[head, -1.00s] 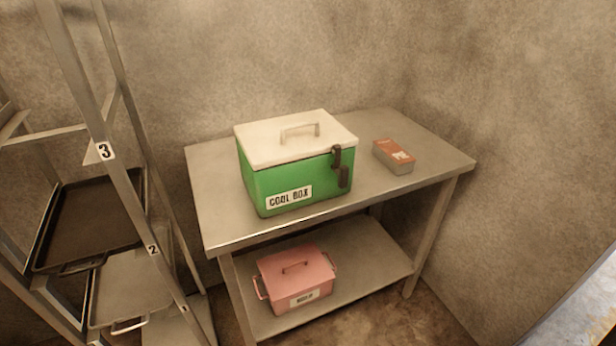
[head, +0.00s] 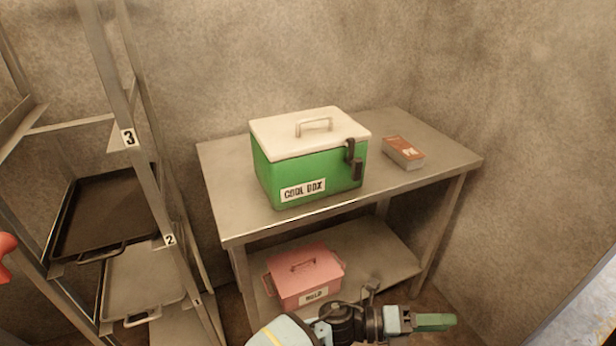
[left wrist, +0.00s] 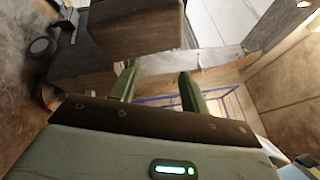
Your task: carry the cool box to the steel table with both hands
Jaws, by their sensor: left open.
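The cool box (head: 300,178) is green with a white lid, a lid handle, a dark latch and a "COOL BOX" label. It stands upright on the top of the steel table (head: 430,138) in the head view, lid shut. My left gripper (head: 435,322) is low in the head view, in front of the table and apart from the box, pointing right. Its two green fingers show apart with nothing between them in the left wrist view (left wrist: 158,88). The cool box does not clearly show there. My right gripper is not in view.
An orange-and-grey packet (head: 404,153) lies on the table right of the box. A pink lidded box (head: 306,277) is on the lower shelf. A metal rack (head: 127,105) with trays (head: 105,215) stands at left. An unclear red thing (head: 5,258) shows at the left edge.

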